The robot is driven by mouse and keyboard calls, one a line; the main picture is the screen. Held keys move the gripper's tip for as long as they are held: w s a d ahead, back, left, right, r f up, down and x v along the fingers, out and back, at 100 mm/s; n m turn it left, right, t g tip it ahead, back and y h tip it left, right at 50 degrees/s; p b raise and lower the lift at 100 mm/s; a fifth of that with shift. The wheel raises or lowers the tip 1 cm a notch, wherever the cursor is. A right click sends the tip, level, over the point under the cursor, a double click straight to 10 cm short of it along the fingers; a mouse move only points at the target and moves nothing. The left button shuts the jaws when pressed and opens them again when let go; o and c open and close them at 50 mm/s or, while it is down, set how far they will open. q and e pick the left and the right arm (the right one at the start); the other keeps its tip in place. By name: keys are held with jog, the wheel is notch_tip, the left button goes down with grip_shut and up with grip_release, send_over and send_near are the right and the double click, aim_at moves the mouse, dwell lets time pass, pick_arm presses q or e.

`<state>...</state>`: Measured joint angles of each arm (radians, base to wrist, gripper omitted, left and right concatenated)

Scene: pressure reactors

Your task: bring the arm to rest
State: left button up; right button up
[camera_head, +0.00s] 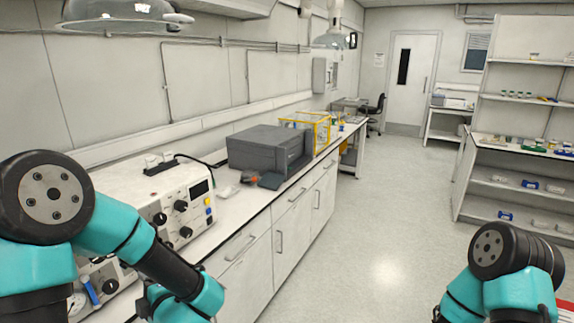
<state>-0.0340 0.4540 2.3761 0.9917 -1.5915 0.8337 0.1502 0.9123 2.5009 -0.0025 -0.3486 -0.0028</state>
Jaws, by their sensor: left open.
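My left arm comes in from the left and bends down in front of the bench. Its teal wrist is at the bottom edge, and only a dark bit of my left gripper (142,307) shows beside it. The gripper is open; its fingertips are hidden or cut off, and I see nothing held. The wrist is in front of the white reactor unit (150,190) with black knobs and a small display. My right arm shows at the lower right, bent, with its gripper out of view.
The white bench (222,228) runs away along the left wall. A grey box-shaped device (262,148) and a yellow-framed case (312,122) stand on it. Open shelves (510,183) with small items stand at the right. The floor (375,240) between is clear.

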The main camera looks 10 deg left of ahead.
pick_arm(q)
jog(key=w+d+f+m+h, duration=0.1)
jog(key=d+f+m+h, duration=0.3)
jog(key=f, duration=0.3)
jog(key=w+d+f+m+h, duration=0.1)
jog(key=d+f+m+h, duration=0.1)
jog(key=f+m+h, duration=0.3)
jog(key=w+d+f+m+h, duration=0.1)
jog(key=d+f+m+h, duration=0.15)
jog(key=f+m, duration=0.4)
jog(key=s+d+f+m+g+h, duration=0.6)
jog(key=s+d+f+m+g, duration=0.2)
jog(key=s+f, duration=0.5)
jog(key=shift+d+f+m, duration=0.45)
jog(key=shift+f, duration=0.2)
jog(key=shift+s+a, duration=0.1)
